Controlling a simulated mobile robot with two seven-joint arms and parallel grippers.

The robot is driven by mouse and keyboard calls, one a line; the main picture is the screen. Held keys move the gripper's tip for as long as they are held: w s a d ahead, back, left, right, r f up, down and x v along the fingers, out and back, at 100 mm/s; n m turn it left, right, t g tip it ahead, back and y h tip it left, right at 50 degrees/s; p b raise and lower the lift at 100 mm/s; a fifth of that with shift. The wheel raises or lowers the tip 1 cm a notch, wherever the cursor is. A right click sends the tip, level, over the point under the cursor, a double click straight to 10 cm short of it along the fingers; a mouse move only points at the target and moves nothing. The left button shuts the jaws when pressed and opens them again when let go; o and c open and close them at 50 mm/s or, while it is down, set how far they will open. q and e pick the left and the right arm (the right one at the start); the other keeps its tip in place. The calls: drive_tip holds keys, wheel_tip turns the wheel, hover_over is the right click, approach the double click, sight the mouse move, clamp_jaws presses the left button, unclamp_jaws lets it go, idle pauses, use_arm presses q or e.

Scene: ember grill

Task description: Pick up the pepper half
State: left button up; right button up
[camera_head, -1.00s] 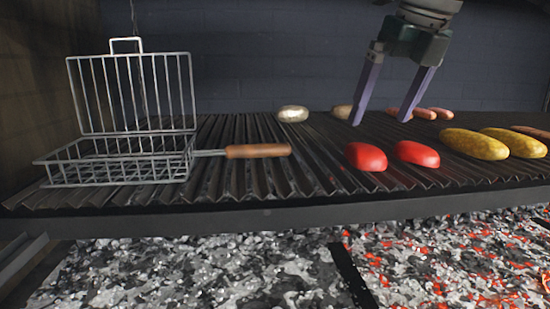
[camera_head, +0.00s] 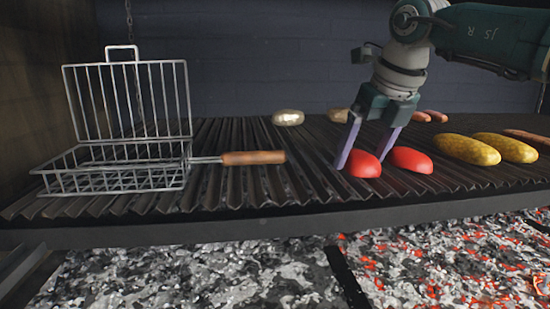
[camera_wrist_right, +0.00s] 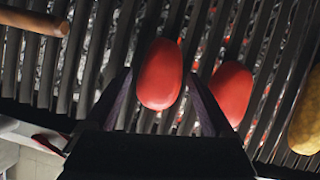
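Two red pepper halves lie side by side on the grill grate: a left pepper half (camera_head: 362,164) and a right pepper half (camera_head: 412,160). My right gripper (camera_head: 363,162) is open and reaches down at the left pepper half, one finger to its left and the other between the two halves. In the right wrist view the left pepper half (camera_wrist_right: 160,75) lies between the spread fingers (camera_wrist_right: 162,100), with gaps on both sides. The right pepper half (camera_wrist_right: 232,92) is just outside the right finger. My left gripper is not in view.
An open wire basket (camera_head: 118,178) with a wooden handle (camera_head: 253,157) stands left on the grate (camera_head: 240,185). Yellow cobs (camera_head: 468,149) lie to the right. Coals (camera_head: 200,275) glow below.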

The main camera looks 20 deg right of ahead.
drive_tip(key=c, duration=1.1)
